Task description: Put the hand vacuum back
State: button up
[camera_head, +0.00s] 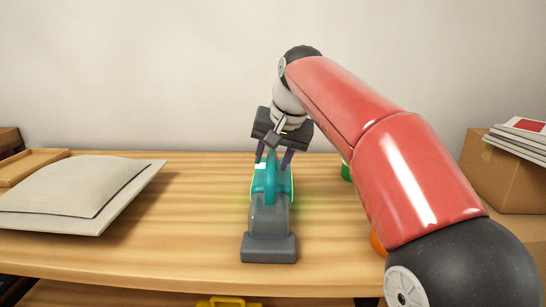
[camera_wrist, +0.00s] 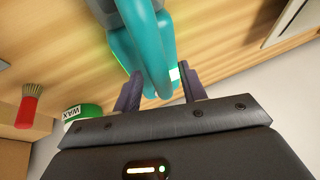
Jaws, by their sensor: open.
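The hand vacuum (camera_head: 270,215) has a teal handle and a grey body and nozzle. It stands on the wooden table with its nozzle toward the front edge and a green glow around its base. My gripper (camera_head: 273,156) is over its rear end, fingers pointing down, open on either side of the teal part. In the wrist view the teal handle (camera_wrist: 150,50) reaches between the two open fingers of my gripper (camera_wrist: 160,92). I cannot tell whether the fingers touch it. A dock is not clearly visible.
A grey cushion-like item on a pale tray (camera_head: 125,205) lies at left. A cardboard box (camera_head: 500,175) with papers is at right. A green wax tin (camera_wrist: 82,113) and a red-handled brush (camera_wrist: 27,110) lie nearby.

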jog(key=p+v, duration=0.3)
jog(key=v, duration=0.9)
jog(key=s+d+f+h, duration=0.1)
jog(key=s+d+f, duration=0.3)
jog(key=s+f, duration=0.4)
jog(key=s+d+f+h, duration=0.1)
jog(key=s+d+f, duration=0.3)
jog(key=s+f, duration=0.3)
jog(key=s+d+f+t, duration=0.1)
jog(key=s+d+f, duration=0.3)
jog(key=s+f, duration=0.4)
notch_tip(320, 180, down, 5)
jog(key=shift+s+d+r+n+h, duration=0.15)
jog(key=shift+s+d+n+h, duration=0.15)
jog(key=shift+s+n+h, duration=0.1)
